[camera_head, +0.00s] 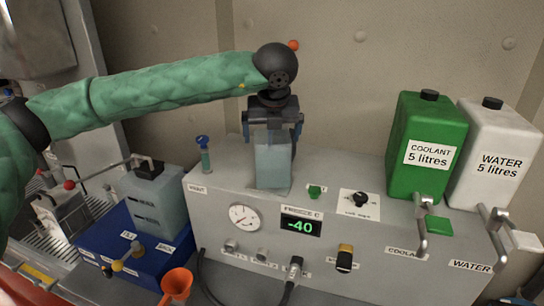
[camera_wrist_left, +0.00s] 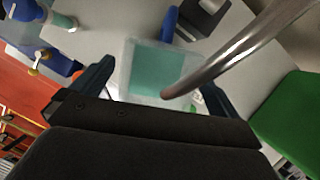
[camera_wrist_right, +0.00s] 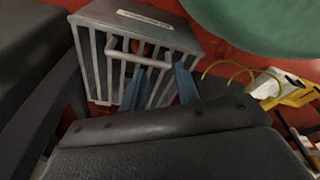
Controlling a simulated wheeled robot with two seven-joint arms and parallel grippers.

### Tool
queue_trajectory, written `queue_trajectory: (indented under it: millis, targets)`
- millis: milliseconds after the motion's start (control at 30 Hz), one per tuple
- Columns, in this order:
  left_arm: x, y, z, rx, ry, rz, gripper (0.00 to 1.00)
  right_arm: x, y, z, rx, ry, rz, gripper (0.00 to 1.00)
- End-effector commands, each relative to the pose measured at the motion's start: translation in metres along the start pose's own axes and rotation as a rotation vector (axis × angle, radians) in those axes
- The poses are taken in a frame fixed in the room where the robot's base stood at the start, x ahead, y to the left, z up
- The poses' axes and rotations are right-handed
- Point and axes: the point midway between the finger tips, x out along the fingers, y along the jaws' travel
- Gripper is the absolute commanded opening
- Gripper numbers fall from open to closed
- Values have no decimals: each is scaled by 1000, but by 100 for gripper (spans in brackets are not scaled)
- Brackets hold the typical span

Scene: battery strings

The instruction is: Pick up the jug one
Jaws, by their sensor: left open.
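A clear square jug (camera_head: 273,160) of pale blue-green liquid stands upright on the grey bench unit, behind the freeze display. My left gripper (camera_head: 273,125) comes down over its top, jaws open, one finger on each side. In the left wrist view the jug (camera_wrist_left: 158,70) shows between the open fingers; I cannot tell if they touch it. A second translucent jug (camera_head: 158,205) with a black cap stands on the blue box at left. Which is jug one is not marked. My right gripper (camera_wrist_right: 160,85) is open, in front of a grey barred cage (camera_wrist_right: 150,35).
A green coolant can (camera_head: 425,125) and a white water can (camera_head: 495,130) stand at the right of the unit. A small blue-capped tube (camera_head: 205,155) stands left of the clear jug. An orange funnel (camera_head: 176,285) and the blue box (camera_head: 150,255) are at front left.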

Motion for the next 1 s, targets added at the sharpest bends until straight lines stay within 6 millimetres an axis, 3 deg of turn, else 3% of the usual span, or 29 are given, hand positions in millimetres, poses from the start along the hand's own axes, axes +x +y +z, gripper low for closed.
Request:
queue_trajectory:
  millis: [200,600,633,667,1000]
  targets:
    - [1,0,0,0,0,0,100,0,0,0,0,0,0,32]
    - [0,0,0,-1,-1,-1,21,0,2,-1,1,1,2,32]
    - [0,0,1,-1,-2,-1,21,0,2,-1,1,1,2,32]
    - [0,0,1,-1,-2,-1,13,0,2,-1,1,1,2,32]
    - [-4,3,8,-2,-3,-3,13,5,0,-3,1,0,0,32]
